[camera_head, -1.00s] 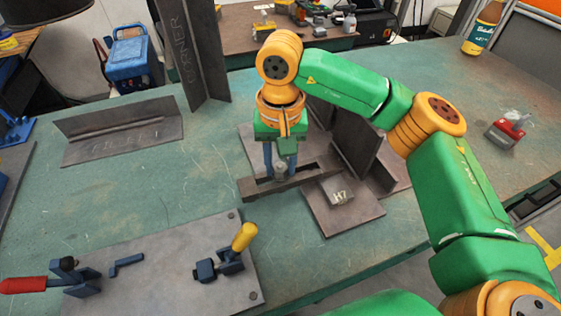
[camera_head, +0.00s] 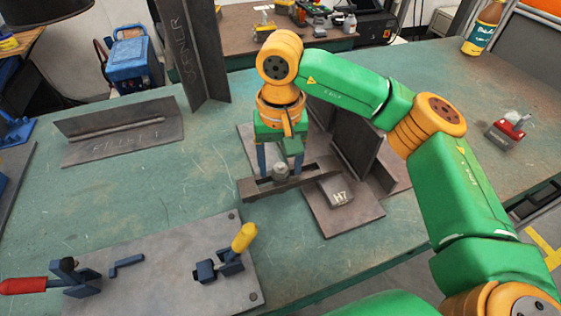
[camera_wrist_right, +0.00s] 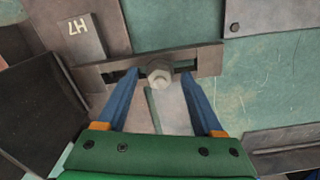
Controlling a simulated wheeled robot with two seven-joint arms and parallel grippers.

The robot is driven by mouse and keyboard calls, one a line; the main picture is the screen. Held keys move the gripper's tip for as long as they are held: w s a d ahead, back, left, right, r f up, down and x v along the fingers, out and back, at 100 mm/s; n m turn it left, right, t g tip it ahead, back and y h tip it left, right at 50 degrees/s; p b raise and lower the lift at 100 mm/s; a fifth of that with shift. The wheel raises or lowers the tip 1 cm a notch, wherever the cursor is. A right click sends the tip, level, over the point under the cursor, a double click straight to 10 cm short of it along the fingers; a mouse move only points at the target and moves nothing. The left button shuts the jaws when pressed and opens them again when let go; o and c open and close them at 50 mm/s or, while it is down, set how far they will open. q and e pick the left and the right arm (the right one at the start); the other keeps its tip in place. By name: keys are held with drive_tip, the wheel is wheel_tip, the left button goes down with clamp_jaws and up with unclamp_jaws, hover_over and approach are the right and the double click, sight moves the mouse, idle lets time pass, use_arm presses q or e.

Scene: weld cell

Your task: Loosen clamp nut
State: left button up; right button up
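The clamp nut (camera_head: 281,171) is a grey hex nut seated on a slotted steel strap clamp (camera_head: 253,189) on the bench. In the right wrist view the nut (camera_wrist_right: 160,74) sits in the middle of the strap's slot (camera_wrist_right: 208,60). My right gripper (camera_head: 280,168) points down over the clamp with its blue fingers spread. In the right wrist view its fingertips (camera_wrist_right: 160,78) are on either side of the nut, with a visible gap on each side. The gripper is open and holds nothing. My left gripper is not in view.
A steel block marked H7 (camera_head: 338,191) lies just right of the clamp, with an upright dark angle piece (camera_head: 345,135) behind it. A fixture plate (camera_head: 160,268) with toggle clamps is at front left. A fillet joint piece (camera_head: 123,137) stands at back left. The bench between is clear.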

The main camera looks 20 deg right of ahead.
wheel_tip(320, 180, up, 7)
drive_tip(key=shift+r, duration=0.1)
idle(0.3)
drive_tip(key=shift+p, duration=0.3)
